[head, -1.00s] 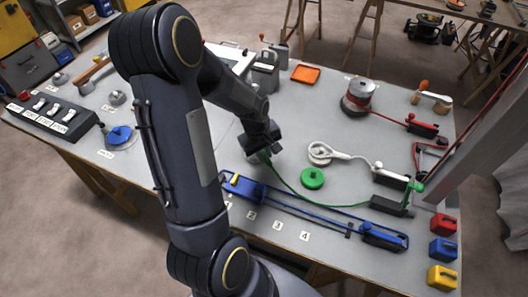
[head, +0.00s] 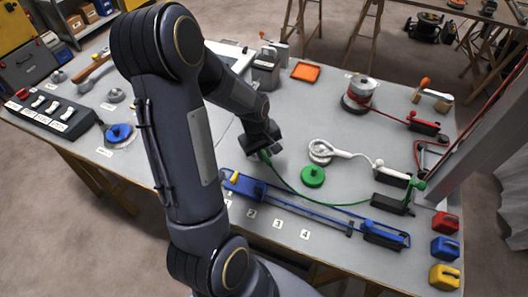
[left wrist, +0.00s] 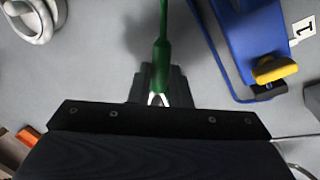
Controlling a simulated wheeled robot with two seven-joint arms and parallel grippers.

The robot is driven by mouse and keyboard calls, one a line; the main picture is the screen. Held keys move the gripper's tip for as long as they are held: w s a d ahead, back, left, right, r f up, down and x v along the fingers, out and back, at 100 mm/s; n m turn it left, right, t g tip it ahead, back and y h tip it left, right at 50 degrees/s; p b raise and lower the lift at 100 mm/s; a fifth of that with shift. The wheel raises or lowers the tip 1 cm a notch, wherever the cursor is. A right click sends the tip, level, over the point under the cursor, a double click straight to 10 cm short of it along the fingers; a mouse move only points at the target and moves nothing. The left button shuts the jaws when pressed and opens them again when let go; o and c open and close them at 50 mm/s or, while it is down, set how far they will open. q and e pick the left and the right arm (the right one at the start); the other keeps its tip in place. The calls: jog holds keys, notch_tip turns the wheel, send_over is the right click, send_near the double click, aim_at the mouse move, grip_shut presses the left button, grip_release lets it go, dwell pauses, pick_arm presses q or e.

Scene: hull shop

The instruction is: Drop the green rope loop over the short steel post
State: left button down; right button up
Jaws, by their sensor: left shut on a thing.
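My left gripper (head: 262,147) is shut on the green rope (head: 340,201), low over the middle of the bench. In the left wrist view a thick green sleeve of the rope (left wrist: 161,62) runs between the fingertips. The rope runs right to a black block with a green fitting (head: 392,203). I cannot make out the loop's opening; the gripper covers that end. I cannot tell for sure which thing is the short steel post; a small grey steel piece (head: 116,96) stands left of my arm. My right gripper is not in view.
A green disc (head: 312,177) and a white rope coil (head: 321,151) lie right of the gripper. A long blue fixture (head: 300,208) lies along the front. A red-wound spool (head: 358,96) stands behind. A switch box (head: 48,113) and a blue disc (head: 119,132) are at left.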

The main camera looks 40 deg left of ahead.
pick_arm(q)
jog(key=shift+f+b, duration=0.7)
jog(key=shift+f, duration=0.2)
dwell(0.4)
jog(key=c, duration=0.9)
grip_release()
jog(key=shift+o, duration=0.2)
jog(key=shift+r, duration=0.15)
jog(key=shift+r+p, duration=3.3)
jog(key=shift+r, duration=0.65)
